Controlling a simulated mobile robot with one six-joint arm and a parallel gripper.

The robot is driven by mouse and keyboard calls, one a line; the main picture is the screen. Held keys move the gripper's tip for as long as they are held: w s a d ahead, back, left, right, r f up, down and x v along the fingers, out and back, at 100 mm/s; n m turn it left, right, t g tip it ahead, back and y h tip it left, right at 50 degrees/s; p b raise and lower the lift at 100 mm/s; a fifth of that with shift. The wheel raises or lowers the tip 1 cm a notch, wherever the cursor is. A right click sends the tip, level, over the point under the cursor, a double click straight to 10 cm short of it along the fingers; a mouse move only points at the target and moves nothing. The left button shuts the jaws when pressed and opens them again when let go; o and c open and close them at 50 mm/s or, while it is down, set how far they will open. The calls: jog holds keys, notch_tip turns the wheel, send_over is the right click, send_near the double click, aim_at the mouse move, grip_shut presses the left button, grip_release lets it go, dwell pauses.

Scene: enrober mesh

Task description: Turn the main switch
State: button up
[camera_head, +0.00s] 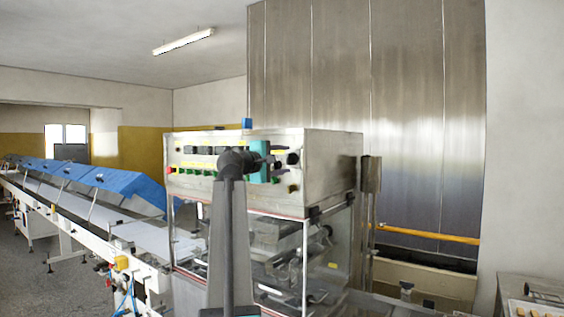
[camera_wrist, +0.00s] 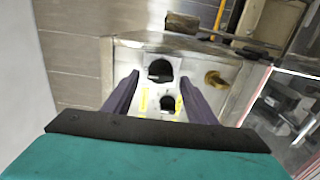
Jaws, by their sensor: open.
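The control panel (camera_head: 210,155) is the front of a steel cabinet. In the wrist view, a larger black knob (camera_wrist: 160,70) and a smaller black knob (camera_wrist: 167,102) sit on its plate, with yellow labels near them. A brass-coloured knob (camera_wrist: 215,80) is to their right. Which of them is the main switch is not readable. A black knob also shows in the head view (camera_head: 292,158), just right of my gripper. My gripper (camera_wrist: 159,79) is open, its two dark fingers apart on either side of the larger black knob. Contact cannot be told. My arm hides part of the panel.
A long conveyor (camera_head: 125,232) with blue covers (camera_head: 125,183) runs off to the left. Below the panel is a clear-walled machine housing (camera_head: 325,250). A yellow rail (camera_head: 430,234) crosses the steel wall on the right. A blue block (camera_head: 247,123) stands on the cabinet top.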

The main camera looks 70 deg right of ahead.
jog(key=b+v, duration=0.3)
jog(key=v, duration=1)
jog(key=shift+a+b, duration=0.15)
jog(key=shift+b, duration=0.25)
jog(key=shift+w, duration=0.2)
